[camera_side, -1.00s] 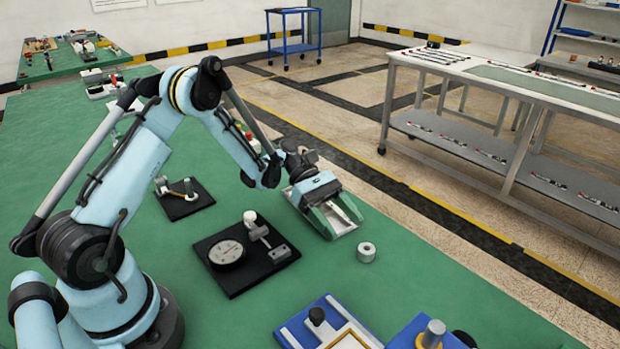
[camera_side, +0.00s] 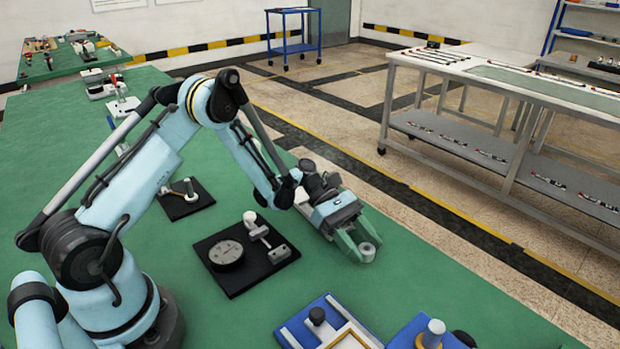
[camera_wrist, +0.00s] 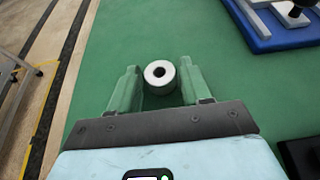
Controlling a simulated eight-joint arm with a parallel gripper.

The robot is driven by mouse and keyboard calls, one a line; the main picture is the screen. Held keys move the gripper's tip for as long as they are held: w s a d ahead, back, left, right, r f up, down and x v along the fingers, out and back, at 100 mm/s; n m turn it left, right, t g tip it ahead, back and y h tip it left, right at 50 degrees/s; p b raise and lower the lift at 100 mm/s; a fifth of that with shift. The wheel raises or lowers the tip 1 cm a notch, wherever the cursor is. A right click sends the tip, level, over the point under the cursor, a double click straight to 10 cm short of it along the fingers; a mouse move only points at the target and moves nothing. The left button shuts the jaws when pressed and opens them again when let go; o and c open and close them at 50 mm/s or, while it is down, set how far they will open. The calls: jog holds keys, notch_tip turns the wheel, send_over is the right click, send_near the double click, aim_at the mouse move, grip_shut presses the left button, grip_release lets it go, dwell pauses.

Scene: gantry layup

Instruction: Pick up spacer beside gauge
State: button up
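The spacer (camera_side: 367,250) is a short silvery-white cylinder with a dark hole through its top. It stands on the green table near the right edge. The gauge (camera_side: 226,253) is a round dial on a black plate to the left of the spacer. My gripper (camera_side: 358,245) is low at the spacer, with its green fingers on either side of it. In the wrist view the spacer (camera_wrist: 159,74) lies between the fingertips of my gripper (camera_wrist: 157,82). The left finger stands close to it and the right finger is near or against its side; contact is unclear.
A blue fixture (camera_side: 330,325) with a black knob and a blue block with a metal cylinder (camera_side: 433,333) stand at the front. A small black plate (camera_side: 184,200) lies behind the gauge. Green table around the spacer is clear.

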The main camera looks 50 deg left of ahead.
jog(key=c, duration=0.7)
jog(key=shift+r, duration=0.15)
